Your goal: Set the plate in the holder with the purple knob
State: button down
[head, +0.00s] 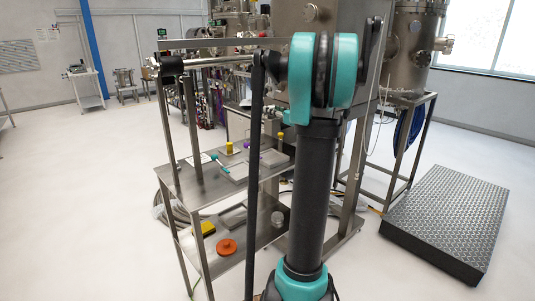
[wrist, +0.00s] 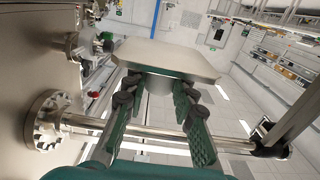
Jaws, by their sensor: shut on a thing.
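My gripper (wrist: 160,92) is shut on the plate (wrist: 165,58), a flat, pale metal square with a grey round stem below it. The green fingers lie on both sides of the stem, and the plate is raised clear of the surfaces around it. In the head view my arm hides the gripper. A small purple knob (head: 246,145) shows on the upper shelf of the steel cart, beside a yellow knob (head: 229,148). The holders under the knobs are too small and partly hidden to make out.
A steel rod with a black clamp (head: 171,66) crosses near my gripper; it also shows in the wrist view (wrist: 225,143). Floor at left is clear.

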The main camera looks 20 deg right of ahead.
aim_at(272, 157)
notch_tip(272, 157, down, 19)
jog(key=shift+r, duration=0.2)
dwell(0.3)
jog(key=shift+f, duration=0.1)
jog(key=c, duration=1.3)
grip_release()
jog(key=shift+o, duration=0.2)
jog(key=v, duration=1.2)
jog(key=shift+s, duration=0.1)
